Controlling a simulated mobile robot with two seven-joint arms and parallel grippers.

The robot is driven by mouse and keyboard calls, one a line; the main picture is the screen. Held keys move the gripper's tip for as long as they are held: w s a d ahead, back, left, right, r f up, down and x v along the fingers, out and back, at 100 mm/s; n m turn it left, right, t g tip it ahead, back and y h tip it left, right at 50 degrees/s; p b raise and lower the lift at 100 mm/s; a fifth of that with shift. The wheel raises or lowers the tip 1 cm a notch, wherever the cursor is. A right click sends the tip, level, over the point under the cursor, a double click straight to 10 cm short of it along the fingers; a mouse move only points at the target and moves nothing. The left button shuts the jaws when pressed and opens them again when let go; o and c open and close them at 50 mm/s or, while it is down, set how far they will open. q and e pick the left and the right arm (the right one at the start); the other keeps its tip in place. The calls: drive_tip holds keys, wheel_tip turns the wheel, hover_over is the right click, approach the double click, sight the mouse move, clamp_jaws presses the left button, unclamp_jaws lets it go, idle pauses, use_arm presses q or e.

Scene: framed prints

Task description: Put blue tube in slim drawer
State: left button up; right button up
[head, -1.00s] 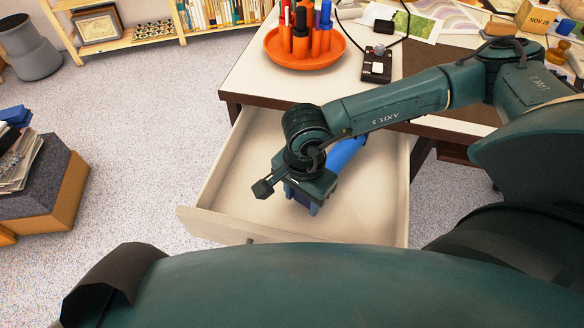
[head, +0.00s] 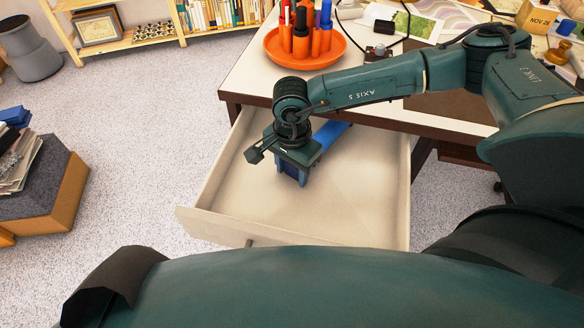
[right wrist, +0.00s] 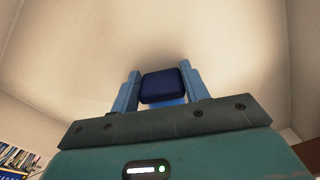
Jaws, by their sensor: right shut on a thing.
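The blue tube (head: 331,133) is in my right gripper (head: 291,178), over the open slim drawer (head: 350,205). My right gripper is shut on it near its dark blue end. The wrist and fingers hide part of the tube in the head view. In the right wrist view the dark blue end (right wrist: 163,86) sits between the two fingers (right wrist: 160,88), with the pale drawer bottom beyond. I cannot tell whether the tube touches the drawer bottom. The drawer is otherwise empty where it shows. My left gripper is not in view.
The desk (head: 245,75) stands above the drawer. An orange round tray (head: 305,58) with several upright holders is near its edge. A small black device (head: 378,52) is partly behind my right arm.

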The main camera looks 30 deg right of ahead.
drive_tip(key=o, duration=1.1)
drive_tip(key=shift+f, duration=0.1)
drive_tip(key=shift+c, duration=0.2)
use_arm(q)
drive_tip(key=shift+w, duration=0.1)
use_arm(e)
drive_tip(key=shift+r, duration=0.35)
use_arm(q)
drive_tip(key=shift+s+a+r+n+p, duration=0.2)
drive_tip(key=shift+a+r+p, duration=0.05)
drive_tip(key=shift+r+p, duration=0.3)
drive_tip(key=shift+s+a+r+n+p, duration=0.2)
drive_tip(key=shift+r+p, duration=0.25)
drive_tip(key=shift+p, duration=0.05)
use_arm(e)
wheel_tip(320, 180, up, 12)
drive_tip(key=shift+f, duration=0.2)
